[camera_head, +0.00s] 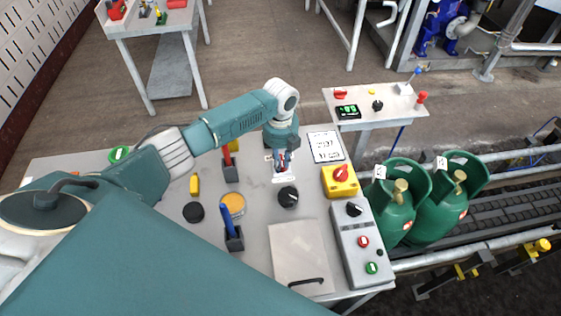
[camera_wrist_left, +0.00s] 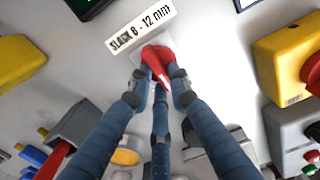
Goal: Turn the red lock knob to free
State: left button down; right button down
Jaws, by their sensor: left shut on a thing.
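A red knob (camera_wrist_left: 156,54) sits on a white plate on the panel, below a label reading "SLACK 8 - 12 mm" (camera_wrist_left: 141,29). In the left wrist view its narrow grip points down and slightly right, between my fingers. My left gripper (camera_wrist_left: 158,78) is shut on this knob, with fingers on both sides and one below. In the head view my left gripper (camera_head: 281,163) reaches down to the panel and mostly hides the knob. I cannot read any lock or free marking. My right gripper is not in view.
A yellow box (camera_head: 330,189) with another red knob (camera_head: 341,173) stands close on the right. A black knob (camera_head: 288,196), a red lever (camera_head: 228,158) and a blue lever (camera_head: 230,224) stand nearby.

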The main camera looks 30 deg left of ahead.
pick_arm(q)
jog(key=shift+w+r, duration=0.1)
jog(key=c, duration=1.6)
grip_release()
notch_tip(320, 180, up, 12)
